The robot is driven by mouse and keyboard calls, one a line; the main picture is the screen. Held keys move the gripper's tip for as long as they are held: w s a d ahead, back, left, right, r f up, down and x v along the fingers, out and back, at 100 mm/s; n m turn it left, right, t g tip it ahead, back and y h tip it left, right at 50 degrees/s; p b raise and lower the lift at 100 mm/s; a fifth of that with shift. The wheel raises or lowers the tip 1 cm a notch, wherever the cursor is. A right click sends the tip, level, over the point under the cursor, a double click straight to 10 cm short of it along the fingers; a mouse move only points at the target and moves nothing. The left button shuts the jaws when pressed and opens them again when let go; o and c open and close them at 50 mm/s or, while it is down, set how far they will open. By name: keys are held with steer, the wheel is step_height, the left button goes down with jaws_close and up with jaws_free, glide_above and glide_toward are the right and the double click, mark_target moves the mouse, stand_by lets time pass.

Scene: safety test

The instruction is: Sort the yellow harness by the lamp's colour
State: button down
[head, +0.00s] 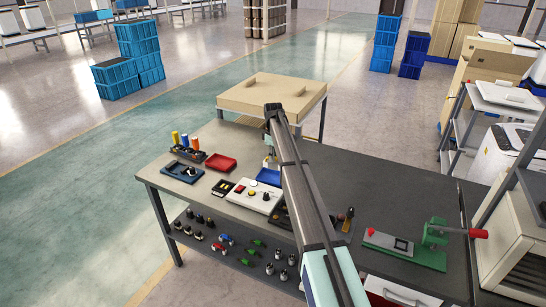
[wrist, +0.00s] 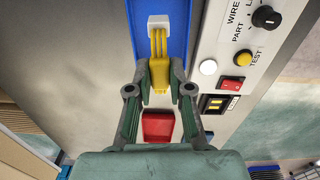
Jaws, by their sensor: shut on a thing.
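My gripper (wrist: 160,82) is shut on the yellow harness (wrist: 159,68), gripping its yellow body between both fingertips. The harness has yellow wires running up to a white connector (wrist: 158,24). It is over or in a blue tray (wrist: 180,28); I cannot tell if it touches. In the head view my arm hides the harness.
The grey bench holds a red tray (head: 220,162), a dark blue tray (head: 182,172) and the test box (head: 252,196). A green fixture with a red handle (head: 478,233) stands at right. A raised beige platform (head: 270,97) is behind. Small parts lie on the lower shelf.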

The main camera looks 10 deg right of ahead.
steer(key=shift+w+f+b, duration=0.1)
steer(key=shift+f+b, duration=0.65)
steer(key=shift+f, duration=1.65)
steer(key=shift+f+b, duration=0.3)
steer(key=shift+f, duration=0.6)
steer(key=c, duration=1)
jaws_free()
steer(key=shift+r, duration=0.15)
steer(key=shift+r+p, duration=1.3)
steer(key=shift+r, duration=2.05)
